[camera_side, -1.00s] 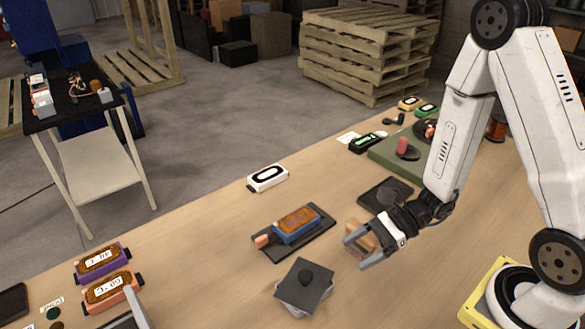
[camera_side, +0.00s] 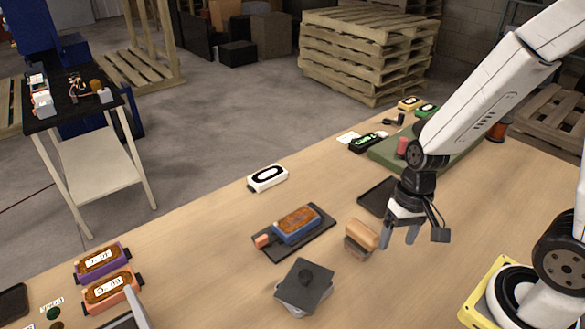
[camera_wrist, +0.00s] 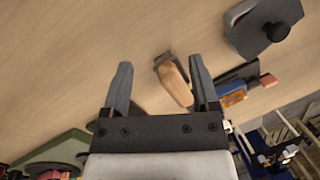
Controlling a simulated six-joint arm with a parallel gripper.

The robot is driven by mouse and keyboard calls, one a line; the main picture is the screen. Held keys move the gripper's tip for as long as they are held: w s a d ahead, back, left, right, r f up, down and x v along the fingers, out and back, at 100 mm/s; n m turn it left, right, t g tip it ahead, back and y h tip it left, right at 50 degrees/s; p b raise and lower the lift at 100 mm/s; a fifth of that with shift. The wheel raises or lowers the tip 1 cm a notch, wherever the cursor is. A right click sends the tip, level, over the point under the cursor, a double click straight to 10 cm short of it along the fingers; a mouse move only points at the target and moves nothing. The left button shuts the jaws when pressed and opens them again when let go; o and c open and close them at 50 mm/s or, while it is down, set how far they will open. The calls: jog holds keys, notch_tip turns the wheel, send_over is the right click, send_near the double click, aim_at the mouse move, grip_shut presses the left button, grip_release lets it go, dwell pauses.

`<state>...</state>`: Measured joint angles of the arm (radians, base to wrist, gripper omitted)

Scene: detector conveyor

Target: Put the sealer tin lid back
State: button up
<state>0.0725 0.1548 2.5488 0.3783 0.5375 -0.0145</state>
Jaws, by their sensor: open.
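A light grey tin (camera_side: 292,308) stands near the front of the bench. A dark square lid with a round knob (camera_side: 316,282) lies on it, turned askew to it. The lid also shows at the top right of the wrist view (camera_wrist: 257,42). I cannot tell whether the lid is seated. My gripper (camera_side: 399,240) is open and empty above the bench, pointing down, to the right of the lid and apart from it. The fingers also show in the wrist view (camera_wrist: 158,66).
A wooden-topped block (camera_side: 362,235) stands just left of my gripper. A blue device with an orange-brown top (camera_side: 297,222) sits on a black tray (camera_side: 267,248). An empty dark tray (camera_side: 376,197) and a green mat (camera_side: 385,160) lie behind. Bare bench lies in front of my gripper.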

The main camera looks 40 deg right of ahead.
jog(key=shift+w+d+r+n+t+h, duration=0.25)
jog(key=shift+w+r+n+t+h, duration=0.15)
jog(key=shift+w+r+n+t, duration=0.3)
jog(key=shift+w+d+r+n+t+h, duration=0.35)
jog(key=shift+w+r+n, duration=0.2)
jog(key=shift+w+n, duration=0.25)
jog(key=shift+w+d+r+n+t+h, duration=0.2)
jog(key=shift+w+r+n+t+h, duration=0.35)
jog(key=shift+n, duration=0.25)
jog(key=shift+w, duration=0.1)
